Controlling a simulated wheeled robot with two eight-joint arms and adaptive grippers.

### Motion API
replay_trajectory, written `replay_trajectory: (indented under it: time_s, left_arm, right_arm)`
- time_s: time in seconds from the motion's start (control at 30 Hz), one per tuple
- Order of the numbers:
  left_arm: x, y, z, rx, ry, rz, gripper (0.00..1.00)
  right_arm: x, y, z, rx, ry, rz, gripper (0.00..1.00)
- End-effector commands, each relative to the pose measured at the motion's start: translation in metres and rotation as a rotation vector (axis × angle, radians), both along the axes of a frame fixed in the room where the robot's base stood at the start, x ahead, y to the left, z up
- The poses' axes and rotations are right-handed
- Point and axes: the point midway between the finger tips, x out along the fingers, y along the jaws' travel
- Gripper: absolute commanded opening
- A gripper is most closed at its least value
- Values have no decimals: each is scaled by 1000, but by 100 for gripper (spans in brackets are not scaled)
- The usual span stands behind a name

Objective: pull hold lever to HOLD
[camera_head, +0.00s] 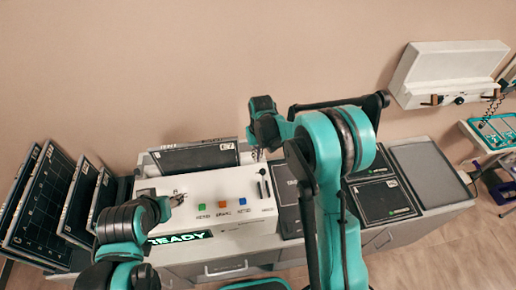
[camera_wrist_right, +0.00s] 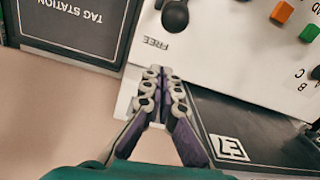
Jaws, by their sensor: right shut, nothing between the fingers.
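The hold lever (camera_head: 264,184) is a dark stick with a black knob on the right part of a white console (camera_head: 238,205). In the right wrist view the round black knob (camera_wrist_right: 175,16) shows at the top, beside a label reading FREE, upside down. My right gripper (camera_head: 258,154) is just behind the lever. In the wrist view the right gripper (camera_wrist_right: 160,74) has its fingers together and empty, apart from the knob. My left gripper (camera_head: 180,198) is over the console's left part; its finger opening is too small to tell. No HOLD label is readable.
Dark plates (camera_head: 45,200) stand at left.

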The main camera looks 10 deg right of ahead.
Motion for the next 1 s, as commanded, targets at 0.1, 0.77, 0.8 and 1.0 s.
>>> replay_trajectory:
  time_s: [0.1, 0.77, 0.8, 1.0]
  left_arm:
    - [0, 0, 1, 0, 0, 0, 50]
    - [0, 0, 3, 0, 0, 0, 50]
    - [0, 0, 3, 0, 0, 0, 50]
    - [0, 0, 1, 0, 0, 0, 50]
  right_arm:
    - [-11, -1, -6, 0, 0, 0, 0]
    - [-38, -6, 3, 0, -1, 1, 0]
    - [-38, -6, 3, 0, -2, 1, 0]
    - [-42, -6, 5, 0, -37, 1, 0]
